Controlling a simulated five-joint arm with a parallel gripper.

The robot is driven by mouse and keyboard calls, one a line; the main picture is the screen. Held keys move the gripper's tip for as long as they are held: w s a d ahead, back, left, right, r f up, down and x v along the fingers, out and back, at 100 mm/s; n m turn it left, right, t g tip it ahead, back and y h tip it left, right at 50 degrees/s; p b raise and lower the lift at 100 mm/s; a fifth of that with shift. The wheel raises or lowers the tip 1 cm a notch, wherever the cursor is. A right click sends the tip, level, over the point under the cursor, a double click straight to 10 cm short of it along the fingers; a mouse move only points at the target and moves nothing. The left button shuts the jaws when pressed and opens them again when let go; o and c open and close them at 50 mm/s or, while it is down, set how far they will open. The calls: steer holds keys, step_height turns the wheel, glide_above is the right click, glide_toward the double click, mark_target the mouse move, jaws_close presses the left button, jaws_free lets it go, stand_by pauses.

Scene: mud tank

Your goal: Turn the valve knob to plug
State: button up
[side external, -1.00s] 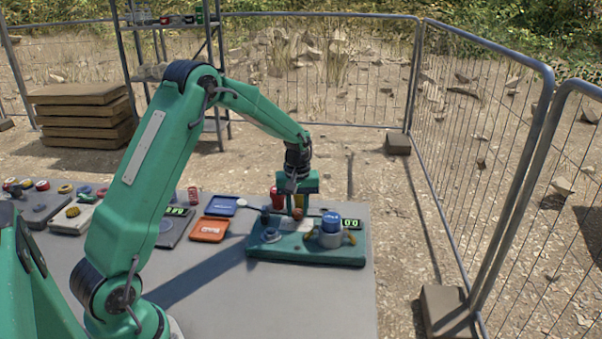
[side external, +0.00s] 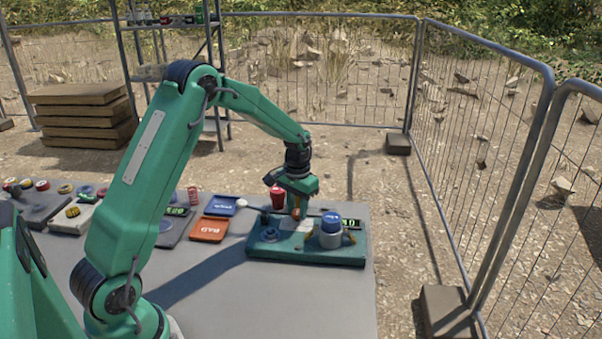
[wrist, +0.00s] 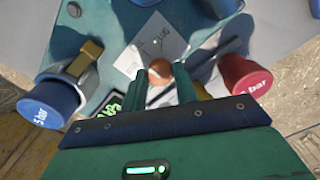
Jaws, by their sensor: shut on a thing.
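An orange-brown valve knob (wrist: 160,72) stands at the edge of a white label plate (wrist: 156,42) on a teal panel (side external: 275,254). The plate carries small lettering that looks like "PLUG", partly hidden. My gripper (wrist: 163,86) points down, its two fingers shut on the knob from either side. In the side view my gripper (side external: 297,210) is over the panel, with the knob (side external: 296,214) low between its fingers. The knob's exact pointing direction is hidden by the fingers.
Close by on the panel are a blue-capped cylinder (side external: 330,230), a red-capped part (wrist: 245,77) marked "bar" and a green digit display (wrist: 110,105). Blue (side external: 221,205) and orange (side external: 208,229) trays lie left. The grey table (side external: 270,300) is clear in front.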

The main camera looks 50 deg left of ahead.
mark_target(297, 211)
steer(key=m, duration=0.5)
steer(key=shift+r+m, duration=0.1)
steer(key=shift+m, duration=0.2)
steer(key=m, duration=0.5)
stand_by(0.4)
steer(key=o, duration=1)
steer(key=shift+r, duration=3.85)
steer(key=shift+r, duration=0.15)
